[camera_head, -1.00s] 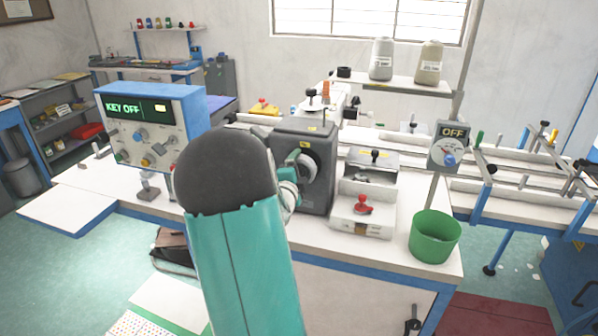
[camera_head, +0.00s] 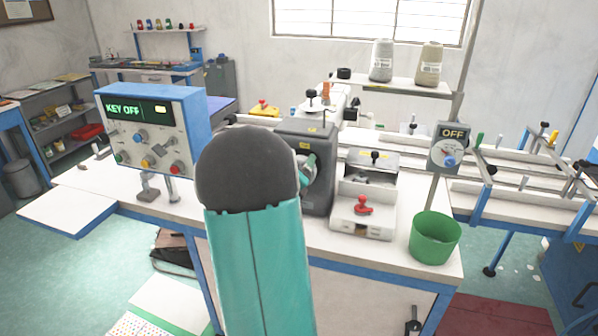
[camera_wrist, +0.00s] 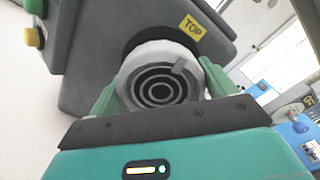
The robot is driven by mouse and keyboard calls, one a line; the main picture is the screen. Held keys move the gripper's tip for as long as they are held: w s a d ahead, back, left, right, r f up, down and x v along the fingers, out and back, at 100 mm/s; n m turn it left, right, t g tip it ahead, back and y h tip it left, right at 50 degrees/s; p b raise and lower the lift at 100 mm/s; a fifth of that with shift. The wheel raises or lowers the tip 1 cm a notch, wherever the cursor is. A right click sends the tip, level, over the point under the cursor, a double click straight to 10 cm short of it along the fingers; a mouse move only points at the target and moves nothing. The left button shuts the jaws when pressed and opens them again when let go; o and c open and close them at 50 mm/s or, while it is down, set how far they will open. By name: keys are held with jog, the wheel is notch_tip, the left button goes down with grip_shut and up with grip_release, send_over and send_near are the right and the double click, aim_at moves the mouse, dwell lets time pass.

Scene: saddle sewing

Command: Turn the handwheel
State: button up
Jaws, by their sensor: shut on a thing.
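The handwheel (camera_wrist: 158,90) is a pale grey round knob with dark concentric rings and a small grey tab at its upper right. It sits on the dark grey machine head (camera_wrist: 85,55), beside a yellow TOP label (camera_wrist: 192,28). My gripper (camera_wrist: 160,82) is shut on the handwheel, one green finger on each side of it. In the head view, my arm hides most of the handwheel, and only a bit of my gripper (camera_head: 309,165) shows against the machine head (camera_head: 322,195).
A control box (camera_head: 150,130) reading KEY OFF stands left of my arm. To the right are a white box with a red knob (camera_head: 362,205), a green bin (camera_head: 435,238) and a switch box (camera_head: 450,148) reading OFF. Thread cones (camera_head: 382,60) stand behind.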

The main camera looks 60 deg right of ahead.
jog(key=shift+m, duration=1.2)
jog(key=o, duration=0.9)
jog(key=shift+c, duration=0.2)
jog(key=s+a, duration=0.2)
jog(key=a, duration=1.1)
jog(key=shift+a, duration=0.35)
jog(key=shift+s, duration=0.1)
